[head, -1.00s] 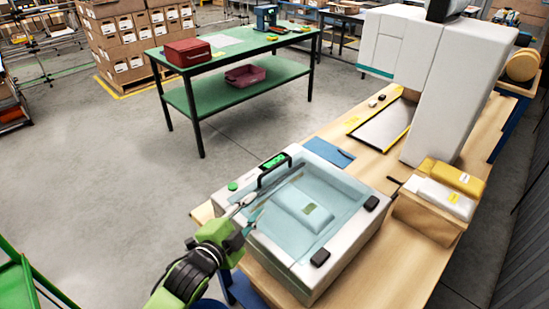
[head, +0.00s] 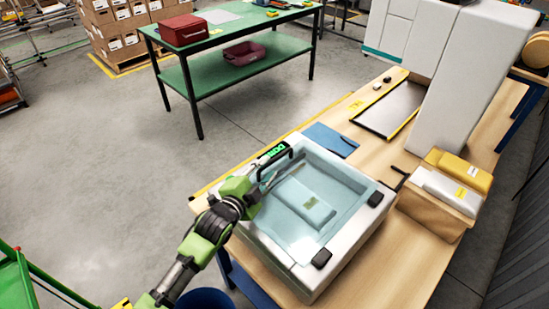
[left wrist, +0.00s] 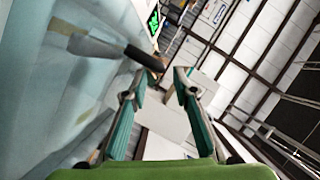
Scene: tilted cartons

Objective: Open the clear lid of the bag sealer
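The bag sealer (head: 262,225) is a white box on the wooden bench, with its clear bluish lid (head: 335,185) lying closed over a pale packet (head: 303,203). A black bar handle (head: 275,163) stands at the lid's back-left edge, beside a green lit display (head: 276,149). My left gripper (head: 267,177) reaches in from the left, close to the handle. In the left wrist view the two fingers of my left gripper (left wrist: 155,84) are apart, and the end of the dark handle (left wrist: 143,59) shows near the gap between the tips; I cannot tell whether they touch. My right gripper is out of view.
A box with yellow and white packs (head: 437,203) stands right of the sealer. A blue sheet (head: 331,139) and a dark tray (head: 389,108) lie behind it, near a tall white machine (head: 470,85). A green table (head: 235,48) stands farther back; floor between is clear.

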